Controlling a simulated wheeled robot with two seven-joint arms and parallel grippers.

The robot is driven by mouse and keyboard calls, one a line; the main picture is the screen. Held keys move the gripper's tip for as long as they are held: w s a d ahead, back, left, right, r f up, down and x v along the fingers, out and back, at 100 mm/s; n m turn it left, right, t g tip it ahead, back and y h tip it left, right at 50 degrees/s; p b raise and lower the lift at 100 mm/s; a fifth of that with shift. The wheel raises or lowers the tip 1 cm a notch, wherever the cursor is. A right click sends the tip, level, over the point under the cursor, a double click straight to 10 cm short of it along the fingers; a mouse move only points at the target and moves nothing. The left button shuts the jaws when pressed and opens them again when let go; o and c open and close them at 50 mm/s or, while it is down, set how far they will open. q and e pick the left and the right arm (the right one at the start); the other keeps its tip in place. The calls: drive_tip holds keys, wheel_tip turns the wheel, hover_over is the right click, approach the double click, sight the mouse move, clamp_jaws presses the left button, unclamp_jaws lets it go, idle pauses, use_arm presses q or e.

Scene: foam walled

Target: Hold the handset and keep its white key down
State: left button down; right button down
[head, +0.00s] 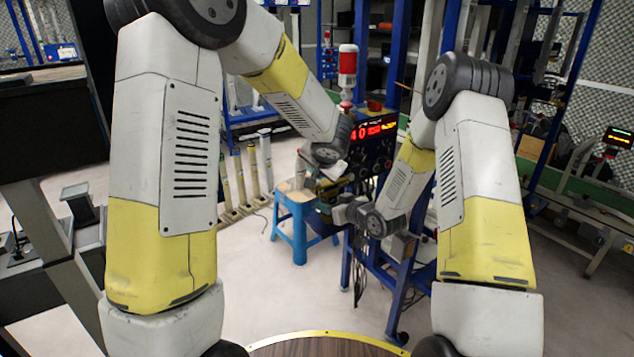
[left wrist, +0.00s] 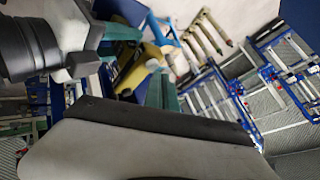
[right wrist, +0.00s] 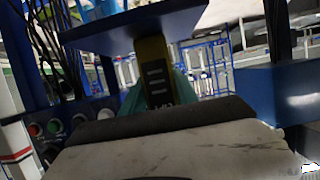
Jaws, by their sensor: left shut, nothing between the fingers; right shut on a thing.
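The handset is a yellow body with dark markings, seen in the right wrist view (right wrist: 155,72) standing between the teal fingers of my right gripper (right wrist: 155,88). My right gripper is shut on it. In the head view the handset (head: 325,213) is small, beside the blue stool. In the left wrist view the yellow handset (left wrist: 130,78) lies close to the teal fingertips of my left gripper (left wrist: 160,85), which are shut with nothing between them. A small pale spot shows by those fingertips. I cannot tell whether it is the white key, or whether the fingertips touch it.
A blue stool (head: 296,225) stands left of the handset. A blue rack with a control panel (head: 372,140) and a red-white beacon (head: 347,72) is close behind my right gripper. A dark blue plate (right wrist: 130,28) is near the handset. Open pale floor (head: 270,300) lies in front.

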sight(317, 185)
use_arm(q)
drive_tip(key=shift+f, duration=0.55)
idle(1.3)
idle(0.7)
drive_tip(key=shift+r, duration=1)
drive_tip(key=shift+r, duration=2.5)
use_arm(e)
drive_tip(key=c, duration=0.8)
unclamp_jaws()
drive_tip(key=shift+c, duration=0.2)
